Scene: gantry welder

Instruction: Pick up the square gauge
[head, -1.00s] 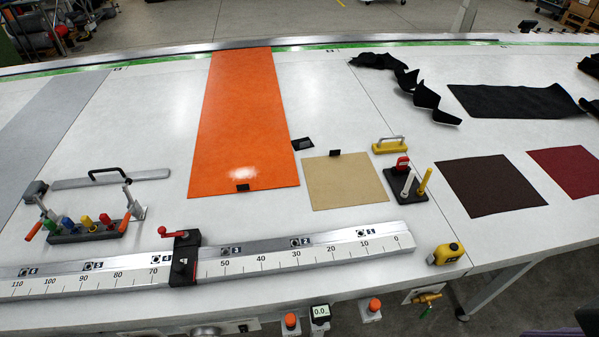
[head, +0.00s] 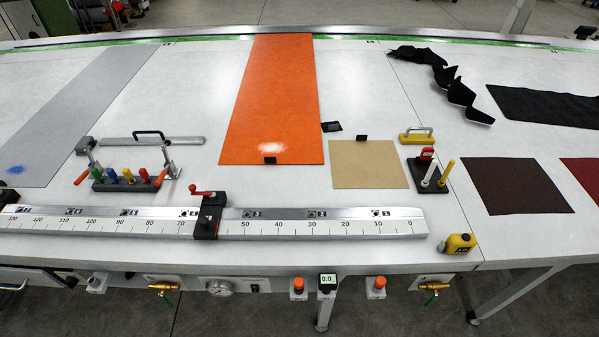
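A flat grey metal bar with a black arched handle and a dark block at its left end, which looks like the square gauge (head: 180,141), lies on the white table at the left. It lies between the grey strip and the orange sheet, behind a rack of coloured markers. Neither of my grippers shows in the head view.
The marker rack (head: 128,184) with clamp levers stands in front of the gauge. A long ruler rail (head: 330,228) with a black red-handled stop (head: 209,215) runs along the table's front. An orange sheet (head: 270,110) lies to the right. A yellow-handled tool (head: 416,138) stands farther right.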

